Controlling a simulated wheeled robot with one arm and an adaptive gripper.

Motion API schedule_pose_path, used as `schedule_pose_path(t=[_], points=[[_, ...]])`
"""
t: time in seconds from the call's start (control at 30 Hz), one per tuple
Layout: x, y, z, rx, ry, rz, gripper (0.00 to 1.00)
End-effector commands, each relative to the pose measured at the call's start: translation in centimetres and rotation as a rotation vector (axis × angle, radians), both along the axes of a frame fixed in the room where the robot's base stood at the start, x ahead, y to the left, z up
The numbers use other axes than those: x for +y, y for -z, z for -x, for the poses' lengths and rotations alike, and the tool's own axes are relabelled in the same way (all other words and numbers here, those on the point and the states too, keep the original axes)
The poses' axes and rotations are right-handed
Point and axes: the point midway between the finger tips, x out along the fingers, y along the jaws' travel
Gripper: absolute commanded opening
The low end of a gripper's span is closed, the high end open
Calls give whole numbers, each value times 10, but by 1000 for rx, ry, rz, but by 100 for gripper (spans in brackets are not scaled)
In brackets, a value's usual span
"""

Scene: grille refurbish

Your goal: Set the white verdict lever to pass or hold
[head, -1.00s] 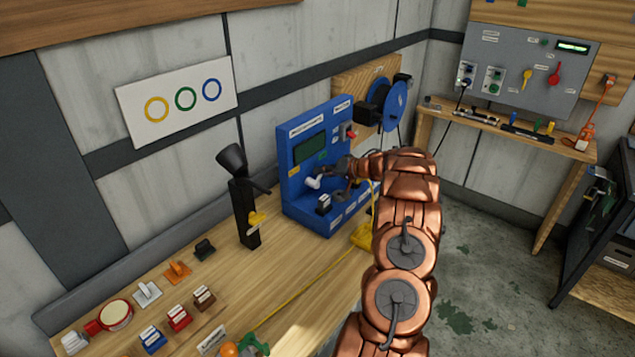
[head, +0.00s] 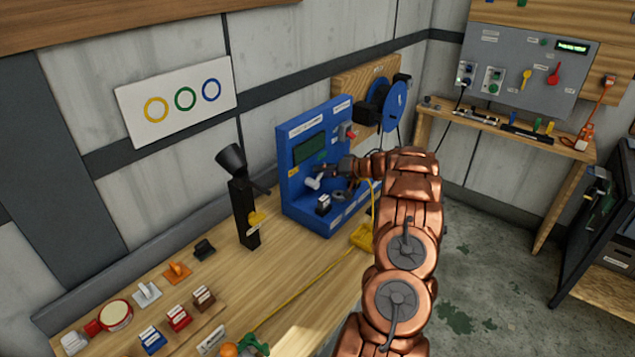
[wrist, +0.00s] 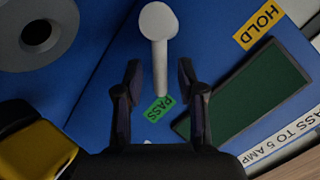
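The white verdict lever (head: 314,183) is on the blue test panel (head: 296,217), below its dark green screen. In the wrist view the lever (wrist: 158,25) has a round white end at the top, and its shaft runs down towards the green PASS label (wrist: 158,109). The yellow HOLD label (wrist: 258,24) is up and to the right. My gripper (wrist: 160,82) is open, with one finger on each side of the shaft and a visible gap on both sides. In the head view my gripper (head: 328,172) is partly hard to make out against the panel.
The dark green screen (wrist: 248,95) lies right of the lever in the wrist view, and a grey round part (wrist: 38,38) is at upper left. A black stand (head: 243,210) is left of the panel. A yellow cord (head: 300,283) runs along the bench (head: 275,275).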

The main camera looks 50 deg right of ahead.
Motion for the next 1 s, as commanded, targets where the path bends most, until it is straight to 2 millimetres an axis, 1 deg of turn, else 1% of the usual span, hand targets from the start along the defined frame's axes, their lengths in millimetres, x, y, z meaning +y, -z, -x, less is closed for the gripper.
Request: schedule_pose_path(t=[1.0], points=[[-16, -25, 59, 0, 1, -1, 39]])
